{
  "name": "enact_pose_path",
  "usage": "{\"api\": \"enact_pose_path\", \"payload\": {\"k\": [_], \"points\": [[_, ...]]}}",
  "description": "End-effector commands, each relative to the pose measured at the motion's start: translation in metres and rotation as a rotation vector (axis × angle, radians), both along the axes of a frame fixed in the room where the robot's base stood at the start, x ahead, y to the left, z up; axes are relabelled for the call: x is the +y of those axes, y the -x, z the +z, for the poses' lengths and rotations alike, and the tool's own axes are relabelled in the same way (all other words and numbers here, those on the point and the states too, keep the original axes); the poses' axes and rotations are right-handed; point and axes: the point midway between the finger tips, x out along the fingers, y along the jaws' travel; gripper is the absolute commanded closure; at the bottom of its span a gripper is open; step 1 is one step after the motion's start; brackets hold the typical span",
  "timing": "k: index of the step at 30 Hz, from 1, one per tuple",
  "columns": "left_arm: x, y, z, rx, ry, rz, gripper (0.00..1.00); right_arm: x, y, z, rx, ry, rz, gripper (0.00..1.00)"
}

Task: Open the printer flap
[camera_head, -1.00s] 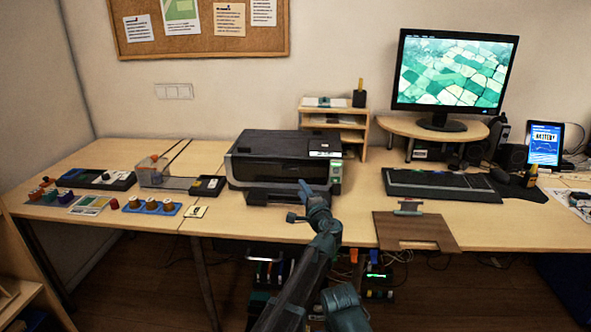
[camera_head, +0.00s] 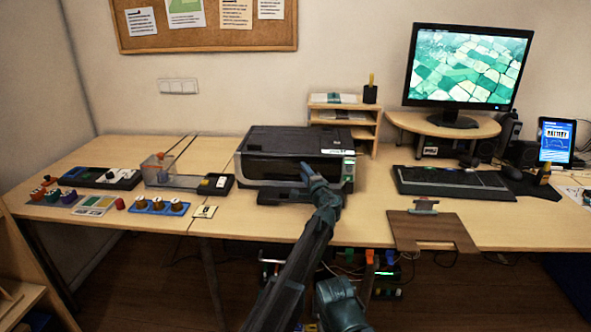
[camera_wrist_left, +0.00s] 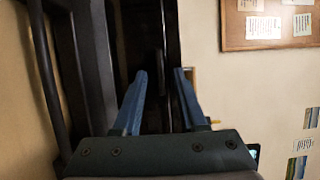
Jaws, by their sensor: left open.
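The black printer (camera_head: 262,139) stands on the desk near the middle of the head view. Its dark front flap (camera_head: 272,169) looks closed, above a low front tray (camera_head: 275,196). My left gripper (camera_head: 307,172) is in front of the right half of the printer's front and hides part of it. In the left wrist view my left gripper (camera_wrist_left: 160,85) is open, its two blue fingers apart with nothing held between them. The dark printer front (camera_wrist_left: 145,35) shows beyond and between the fingertips, turned sideways. Whether a fingertip touches the flap I cannot tell. My right gripper is not in view.
A wooden shelf (camera_head: 372,125) stands behind right. A keyboard (camera_head: 445,183) and a brown board (camera_head: 425,232) lie to the right. Bare desk lies before the printer.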

Motion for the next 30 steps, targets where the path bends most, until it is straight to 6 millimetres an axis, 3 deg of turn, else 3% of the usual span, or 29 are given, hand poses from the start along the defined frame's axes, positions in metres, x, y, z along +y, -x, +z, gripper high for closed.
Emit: {"api": "enact_pose_path", "payload": {"k": [3,12,19,30], "points": [[-0.0018,-0.0103,0.0000,0.000,0.000,-0.001,0.59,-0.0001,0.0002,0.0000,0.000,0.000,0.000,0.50],[-0.0016,-0.0112,0.0000,0.000,0.000,-0.002,0.59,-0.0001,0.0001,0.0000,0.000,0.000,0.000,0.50],[-0.0016,-0.0112,0.0000,0.000,0.000,-0.001,1.00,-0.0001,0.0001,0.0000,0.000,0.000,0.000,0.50],[-0.0017,-0.0111,-0.0001,0.000,0.000,-0.001,1.00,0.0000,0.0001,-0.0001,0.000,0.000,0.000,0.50]]}}
